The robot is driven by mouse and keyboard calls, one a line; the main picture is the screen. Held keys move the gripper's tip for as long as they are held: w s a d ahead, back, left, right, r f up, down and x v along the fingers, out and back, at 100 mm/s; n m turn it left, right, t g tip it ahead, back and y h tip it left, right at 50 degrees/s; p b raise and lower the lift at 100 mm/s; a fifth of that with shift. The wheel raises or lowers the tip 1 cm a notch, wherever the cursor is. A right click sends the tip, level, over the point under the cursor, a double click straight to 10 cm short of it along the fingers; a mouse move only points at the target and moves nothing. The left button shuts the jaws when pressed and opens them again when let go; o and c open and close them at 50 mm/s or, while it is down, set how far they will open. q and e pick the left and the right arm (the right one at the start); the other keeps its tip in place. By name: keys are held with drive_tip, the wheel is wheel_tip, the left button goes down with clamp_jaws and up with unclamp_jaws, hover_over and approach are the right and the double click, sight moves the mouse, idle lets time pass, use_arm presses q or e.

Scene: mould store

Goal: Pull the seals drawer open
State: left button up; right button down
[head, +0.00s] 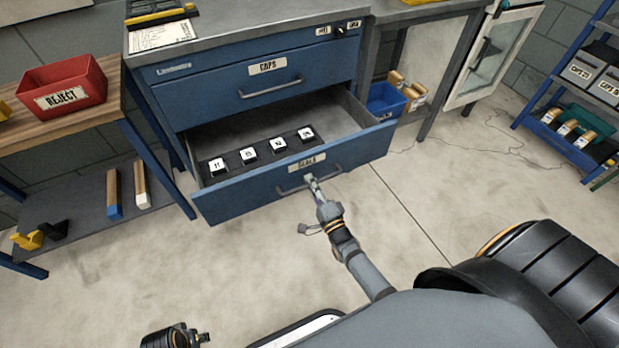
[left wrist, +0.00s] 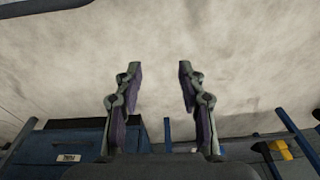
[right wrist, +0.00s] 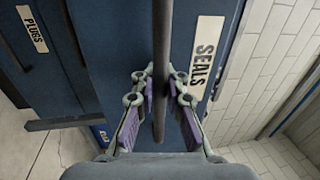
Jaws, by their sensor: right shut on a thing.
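The blue seals drawer (head: 245,196) stands pulled out of the blue cabinet in the head view. Inside it, a dark strip (head: 262,153) holds several white numbered labels. Its SEALS label also shows in the right wrist view (right wrist: 204,60). My right gripper (head: 311,182) is at the drawer front, shut on the bar handle (head: 290,188). In the right wrist view the handle (right wrist: 163,40) runs between the two fingers. My left gripper (left wrist: 160,85) is open and empty, pointing over bare floor in the left wrist view; in the head view it shows at the bottom edge.
The CAPS drawer (head: 258,82) above is shut. A red REJECT bin (head: 63,88) sits on the wooden bench at left. A blue bin (head: 387,100) stands right of the cabinet. A blue shelf rack (head: 560,80) is at far right. The floor before the drawer is clear.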

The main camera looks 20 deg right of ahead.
use_arm(q)
drive_tip(key=shift+s+a+f, duration=0.1)
drive_tip(key=shift+s+f, duration=0.3)
use_arm(e)
drive_tip(key=shift+s+f, duration=0.15)
drive_tip(key=shift+s, duration=0.4)
drive_tip(key=c, duration=1.7)
unclamp_jaws()
drive_tip(key=shift+o, duration=0.2)
drive_tip(key=s+f, duration=0.2)
drive_tip(key=s, duration=0.9)
drive_tip(key=shift+s+d, duration=0.25)
drive_tip(key=shift+s, duration=0.1)
drive_tip(key=shift+f, duration=0.15)
